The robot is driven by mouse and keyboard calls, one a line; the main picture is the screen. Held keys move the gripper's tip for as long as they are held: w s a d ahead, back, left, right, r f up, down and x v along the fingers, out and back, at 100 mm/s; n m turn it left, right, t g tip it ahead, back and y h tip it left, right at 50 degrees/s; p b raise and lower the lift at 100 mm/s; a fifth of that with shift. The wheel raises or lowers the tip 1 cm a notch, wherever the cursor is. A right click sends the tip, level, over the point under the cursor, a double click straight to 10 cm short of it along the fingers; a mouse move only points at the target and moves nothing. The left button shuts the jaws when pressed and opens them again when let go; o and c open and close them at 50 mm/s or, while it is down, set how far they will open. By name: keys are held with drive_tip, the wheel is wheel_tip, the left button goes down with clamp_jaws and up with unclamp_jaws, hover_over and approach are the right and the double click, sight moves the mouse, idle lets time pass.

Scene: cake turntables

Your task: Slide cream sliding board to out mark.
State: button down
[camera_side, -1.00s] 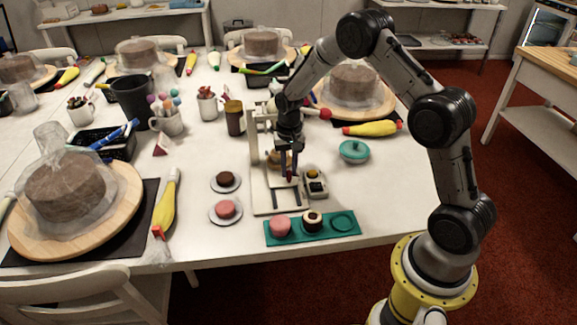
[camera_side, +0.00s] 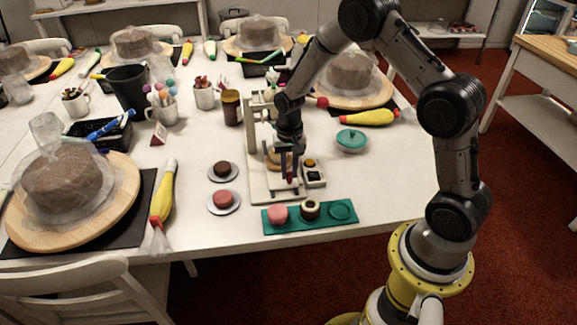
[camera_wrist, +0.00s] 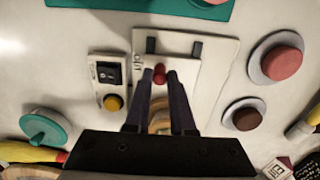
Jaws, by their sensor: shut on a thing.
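The cream sliding board (camera_wrist: 184,72) lies on a cream base plate (camera_wrist: 225,48) in the wrist view, with a red knob (camera_wrist: 159,74) on it. My gripper (camera_wrist: 160,82) is shut on the red knob, its two fingers on either side. An "OUT" mark (camera_wrist: 137,61) shows on the base plate beside the board. Two dark slots (camera_wrist: 197,49) show beyond the board's front edge. In the side view my gripper (camera_side: 289,180) is low over the base plate (camera_side: 257,185), below an upright cream frame (camera_side: 251,125). The fingers partly hide the board there.
A small switch box (camera_side: 313,173) stands close to the right of the plate. A teal tray (camera_side: 322,217) with small cakes lies in front. Two saucers with cakes (camera_side: 223,200) stand left. A teal lidded dish (camera_side: 351,140) stands right.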

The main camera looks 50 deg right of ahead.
drive_tip(key=shift+s+a+r, duration=0.1)
drive_tip(key=shift+s+a, duration=1.05)
drive_tip(key=shift+a, duration=0.1)
drive_tip(key=shift+s, duration=0.1)
drive_tip(key=c, duration=0.8)
unclamp_jaws()
drive_tip(key=shift+o, duration=0.2)
wheel_tip(320, 180, up, 7)
